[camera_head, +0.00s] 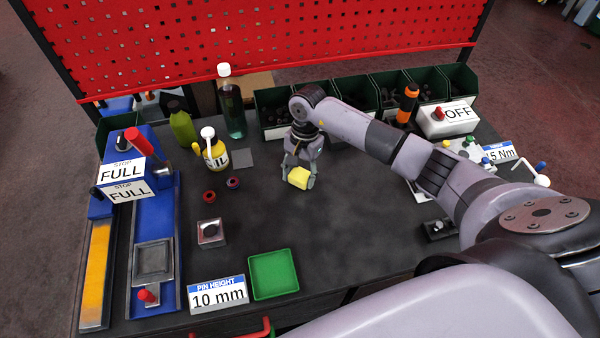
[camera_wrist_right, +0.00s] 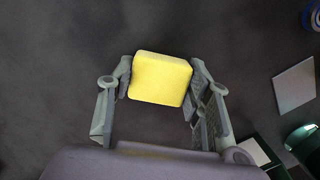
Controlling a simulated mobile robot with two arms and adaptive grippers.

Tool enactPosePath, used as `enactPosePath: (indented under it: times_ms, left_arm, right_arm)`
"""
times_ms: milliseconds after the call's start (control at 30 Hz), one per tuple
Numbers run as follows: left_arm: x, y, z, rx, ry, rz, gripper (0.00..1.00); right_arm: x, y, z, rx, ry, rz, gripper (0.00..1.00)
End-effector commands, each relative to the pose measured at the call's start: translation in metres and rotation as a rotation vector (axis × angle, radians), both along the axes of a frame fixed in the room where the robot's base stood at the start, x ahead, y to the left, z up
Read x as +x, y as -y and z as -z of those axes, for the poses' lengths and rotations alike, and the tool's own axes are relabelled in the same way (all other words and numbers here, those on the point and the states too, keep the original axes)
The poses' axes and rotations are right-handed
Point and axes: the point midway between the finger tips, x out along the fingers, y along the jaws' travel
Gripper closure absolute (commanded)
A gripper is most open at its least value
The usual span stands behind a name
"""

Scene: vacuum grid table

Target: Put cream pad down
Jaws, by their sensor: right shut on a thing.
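The cream pad (camera_head: 299,178) looks like a small yellow block with rounded edges. My right gripper (camera_head: 299,176) is shut on it near the middle of the dark table. In the right wrist view, the pad (camera_wrist_right: 160,79) sits between the two fingers of the right gripper (camera_wrist_right: 161,82), one finger against each side. The head view does not show clearly whether the pad touches the table or is held just above it. My left gripper is not in view.
The dark table (camera_head: 340,235) is clear around and in front of the pad. A green tray (camera_head: 273,275) lies at the front. A grey square plate (camera_head: 243,158), an oil bottle (camera_head: 215,153) and two small rings stand to the left. Green bins (camera_head: 272,113) line the back.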

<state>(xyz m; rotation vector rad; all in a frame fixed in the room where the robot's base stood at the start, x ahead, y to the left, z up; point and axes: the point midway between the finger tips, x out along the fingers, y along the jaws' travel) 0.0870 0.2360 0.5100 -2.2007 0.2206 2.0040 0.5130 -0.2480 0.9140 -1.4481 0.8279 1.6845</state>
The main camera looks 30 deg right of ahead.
Motion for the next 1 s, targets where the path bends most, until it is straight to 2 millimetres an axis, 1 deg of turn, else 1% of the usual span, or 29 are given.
enactPosePath:
  times_ms: [67,100,367,633,767,800,867,1000]
  left_arm:
    - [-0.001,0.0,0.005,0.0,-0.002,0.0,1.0]
    - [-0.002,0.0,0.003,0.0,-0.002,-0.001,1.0]
    - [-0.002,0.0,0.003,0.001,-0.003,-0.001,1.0]
    - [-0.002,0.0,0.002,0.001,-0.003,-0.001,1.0]
    - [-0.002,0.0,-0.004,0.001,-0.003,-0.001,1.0]
    - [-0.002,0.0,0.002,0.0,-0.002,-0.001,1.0]
    - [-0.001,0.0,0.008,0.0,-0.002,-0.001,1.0]
    - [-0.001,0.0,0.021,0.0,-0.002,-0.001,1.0]
  right_arm:
    - [0.0,0.0,0.004,0.001,0.001,0.0,0.8]
    - [0.0,0.0,0.002,0.001,0.001,0.0,0.52]
    - [0.0,0.0,0.002,0.0,0.0,0.0,0.34]
    - [0.0,0.0,0.001,0.0,0.0,0.0,0.34]
    - [0.0,0.0,-0.004,0.001,-0.001,0.0,0.34]
    - [0.002,0.001,-0.005,0.0,0.004,-0.001,0.34]
    - [0.003,0.003,-0.014,0.0,0.005,-0.001,0.34]
    - [0.005,0.007,-0.042,-0.003,0.008,-0.001,0.34]
